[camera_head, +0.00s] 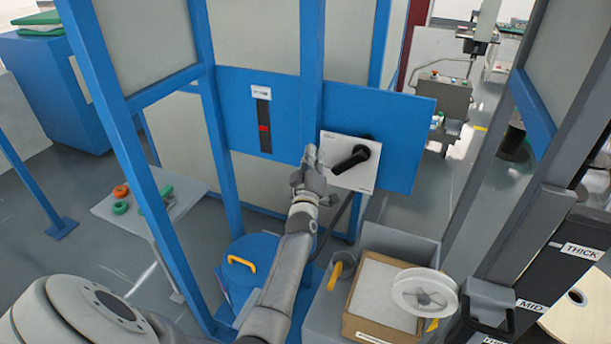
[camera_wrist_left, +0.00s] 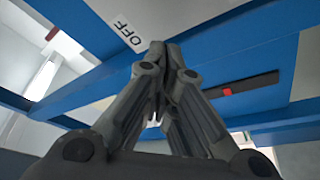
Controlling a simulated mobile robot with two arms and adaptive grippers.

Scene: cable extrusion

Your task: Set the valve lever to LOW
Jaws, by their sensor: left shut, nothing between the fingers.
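The valve lever (camera_head: 351,158) is black and sits on a white square plate (camera_head: 345,180) on a blue panel. Its handle slants from the pivot at upper right down to the lower left. The plate's lettering is too small to read in the head view. My left gripper (camera_head: 311,155) is shut and empty at the plate's left edge, just left of the handle's end; I cannot tell whether it touches. In the left wrist view my shut fingers (camera_wrist_left: 166,48) point at a white surface with an OFF label (camera_wrist_left: 130,34); the lever is hidden there. My right gripper is not in view.
A dark vertical gauge (camera_head: 264,125) with a red mark is left of the plate. Blue frame posts (camera_head: 312,60) stand close by. Below are a blue drum (camera_head: 255,290), a cardboard box (camera_head: 377,300) and a white spool (camera_head: 425,291). A rack labelled THICK and MID (camera_head: 560,275) stands right.

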